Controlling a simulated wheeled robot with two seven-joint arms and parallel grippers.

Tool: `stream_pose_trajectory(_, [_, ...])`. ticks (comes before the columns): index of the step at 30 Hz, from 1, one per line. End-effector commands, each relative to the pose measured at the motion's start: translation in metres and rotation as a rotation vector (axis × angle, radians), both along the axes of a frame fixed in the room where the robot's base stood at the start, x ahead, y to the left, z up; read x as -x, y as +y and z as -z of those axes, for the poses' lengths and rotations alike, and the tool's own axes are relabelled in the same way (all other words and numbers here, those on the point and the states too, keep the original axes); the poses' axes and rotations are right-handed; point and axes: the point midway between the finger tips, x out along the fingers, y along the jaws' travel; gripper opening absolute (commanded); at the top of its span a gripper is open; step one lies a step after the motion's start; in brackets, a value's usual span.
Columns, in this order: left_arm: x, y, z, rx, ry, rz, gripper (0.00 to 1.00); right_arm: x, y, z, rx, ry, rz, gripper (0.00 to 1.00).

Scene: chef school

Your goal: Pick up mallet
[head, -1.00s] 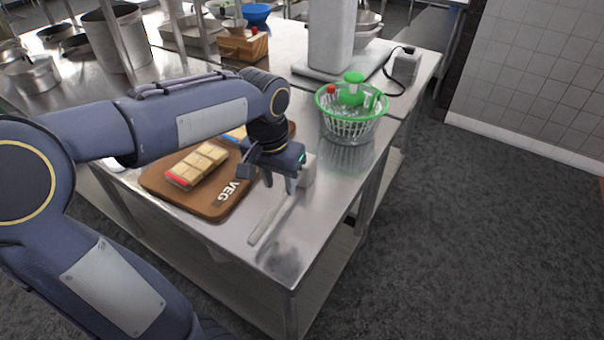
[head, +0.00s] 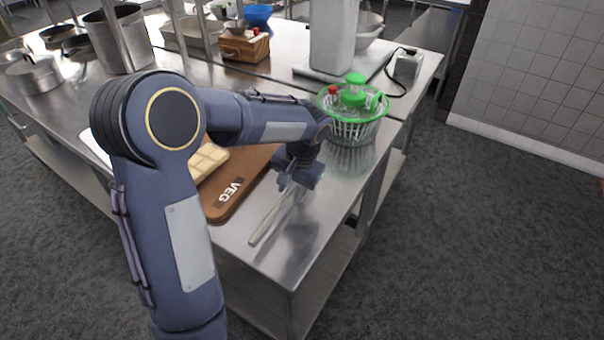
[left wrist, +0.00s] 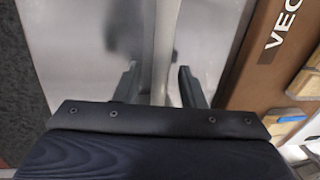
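The mallet (head: 266,226) lies on the metal table to the right of the cutting board, its pale handle pointing toward the table's near corner. Its head is hidden behind my left gripper and arm in the head view. My left gripper (head: 287,196) is pointed down over the mallet. In the left wrist view, the fingers of my left gripper (left wrist: 158,72) are apart, with the mallet handle (left wrist: 165,30) running between them. Gaps show between handle and fingers, so it is not gripped. My right gripper is not in view.
The brown VEG cutting board (head: 228,208) with pale blocks (head: 208,160) lies left of the mallet. A green and white salad spinner (head: 352,112) stands behind the gripper. The table's right edge is close. The near corner is bare.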

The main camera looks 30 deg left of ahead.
Motion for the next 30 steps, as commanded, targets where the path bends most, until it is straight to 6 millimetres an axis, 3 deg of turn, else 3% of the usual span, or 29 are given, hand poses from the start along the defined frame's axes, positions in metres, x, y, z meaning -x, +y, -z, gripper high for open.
stream_pose_trajectory(7, [-0.0001, 0.0003, 0.0025, 0.001, -0.001, 0.000, 0.37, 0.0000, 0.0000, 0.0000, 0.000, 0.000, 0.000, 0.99])
stream_pose_trajectory(16, [-0.0002, 0.0002, 0.0020, 0.001, -0.002, 0.000, 0.00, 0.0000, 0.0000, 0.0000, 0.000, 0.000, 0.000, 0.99])
stream_pose_trajectory(30, [-0.0010, 0.0001, -0.0034, 0.000, -0.005, 0.000, 0.00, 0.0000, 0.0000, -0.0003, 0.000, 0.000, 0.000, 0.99])
